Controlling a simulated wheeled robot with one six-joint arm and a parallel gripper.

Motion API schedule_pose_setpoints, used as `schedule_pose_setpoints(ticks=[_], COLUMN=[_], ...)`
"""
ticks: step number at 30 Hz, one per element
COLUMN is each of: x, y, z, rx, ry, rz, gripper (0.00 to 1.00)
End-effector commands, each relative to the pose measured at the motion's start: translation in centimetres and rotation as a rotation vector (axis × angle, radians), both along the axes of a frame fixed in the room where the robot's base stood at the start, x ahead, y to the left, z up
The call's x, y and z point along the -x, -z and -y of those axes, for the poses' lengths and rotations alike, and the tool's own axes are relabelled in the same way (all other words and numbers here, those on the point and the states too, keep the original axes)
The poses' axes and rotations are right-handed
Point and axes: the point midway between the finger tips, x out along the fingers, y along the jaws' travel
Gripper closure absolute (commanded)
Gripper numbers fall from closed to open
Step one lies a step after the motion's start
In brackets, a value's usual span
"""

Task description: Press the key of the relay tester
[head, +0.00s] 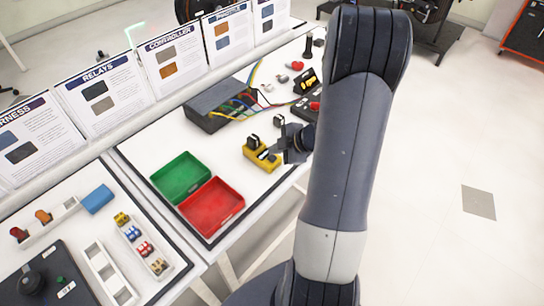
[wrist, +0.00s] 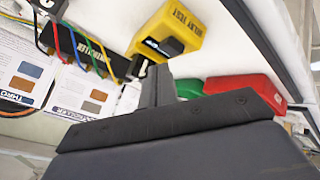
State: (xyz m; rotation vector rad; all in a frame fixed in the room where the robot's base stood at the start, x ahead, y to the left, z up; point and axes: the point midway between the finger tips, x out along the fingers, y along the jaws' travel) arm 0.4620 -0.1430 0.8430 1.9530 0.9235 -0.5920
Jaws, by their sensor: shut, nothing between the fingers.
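The relay tester is a small yellow box (head: 262,157) with black parts on top, near the front edge of the white table in the head view. In the wrist view the tester (wrist: 186,28) shows its printed label and a black key block (wrist: 171,46). My gripper (head: 283,155) is at the tester's right side in the head view, its fingers partly hidden by my own arm. In the wrist view my gripper (wrist: 157,70) is shut and empty, its tips close to the tester's lower edge. I cannot tell whether they touch it.
A green tray (head: 180,177) and a red tray (head: 213,206) lie left of the tester. A dark grey box with coloured wires (head: 215,105) stands behind it. A row of printed signs (head: 105,92) lines the back. Small parts lie to the upper right.

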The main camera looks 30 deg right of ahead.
Motion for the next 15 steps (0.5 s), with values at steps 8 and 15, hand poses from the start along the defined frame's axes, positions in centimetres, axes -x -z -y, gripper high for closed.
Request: schedule_pose_setpoints(ticks=[8, 15], x=[0.00, 0.01], y=[0.00, 0.45], z=[0.00, -0.01], rx=[0.000, -0.001], ry=[0.000, 0.000], rz=[0.000, -0.001], gripper=[1.00, 1.00])
